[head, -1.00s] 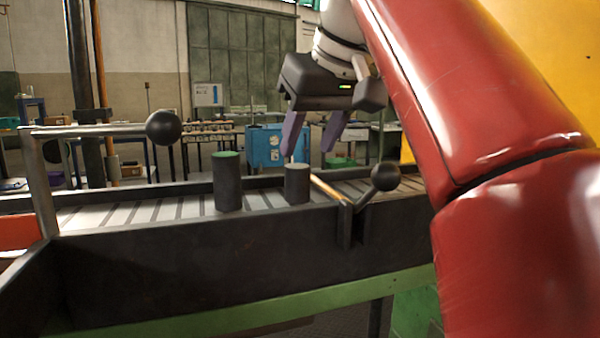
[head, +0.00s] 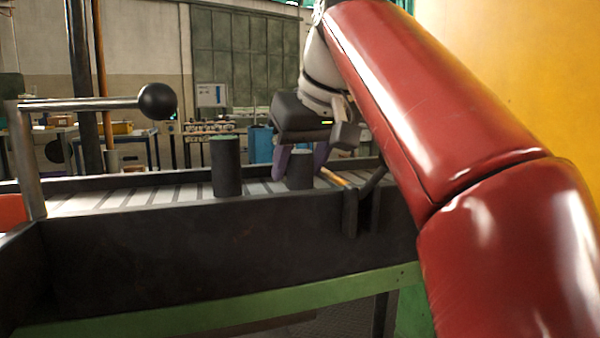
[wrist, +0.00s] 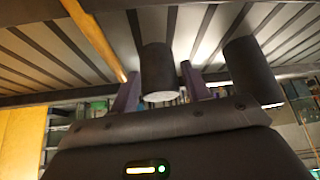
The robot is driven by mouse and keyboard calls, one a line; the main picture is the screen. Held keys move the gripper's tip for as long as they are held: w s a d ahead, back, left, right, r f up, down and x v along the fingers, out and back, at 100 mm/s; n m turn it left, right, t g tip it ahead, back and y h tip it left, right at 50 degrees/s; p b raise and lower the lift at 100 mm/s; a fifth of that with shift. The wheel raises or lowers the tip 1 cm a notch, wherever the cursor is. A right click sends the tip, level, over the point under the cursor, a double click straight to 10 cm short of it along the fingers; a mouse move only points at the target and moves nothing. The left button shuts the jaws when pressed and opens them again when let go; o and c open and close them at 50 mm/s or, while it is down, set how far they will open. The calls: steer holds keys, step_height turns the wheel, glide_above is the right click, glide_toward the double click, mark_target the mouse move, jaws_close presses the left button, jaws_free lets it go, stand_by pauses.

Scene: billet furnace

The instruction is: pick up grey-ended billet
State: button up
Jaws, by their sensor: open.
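The grey-ended billet (head: 300,172) is a short dark upright cylinder with a pale grey top, standing on the slatted bed. My gripper (head: 299,168) is lowered over it and open, with one purple finger to the billet's left and the other to its right. In the wrist view, the grey-ended billet (wrist: 157,70) stands between the two purple finger tips (wrist: 157,82), with visible gaps on both sides. I cannot tell how deep the fingers reach along it. The taller green-ended billet (head: 226,168) stands to the left, outside the fingers, and also shows in the wrist view (wrist: 250,72).
The bed's dark front wall (head: 200,240) runs along the near side. A lever with a black ball knob (head: 157,101) stands at the left. An orange-brown rod (head: 333,178) lies close to the right of the grey-ended billet. The bed left of the green-ended billet is clear.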

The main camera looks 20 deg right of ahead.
steer(key=c, duration=1)
steer(key=shift+r, duration=0.1)
jaws_close()
steer(key=shift+r, duration=0.1)
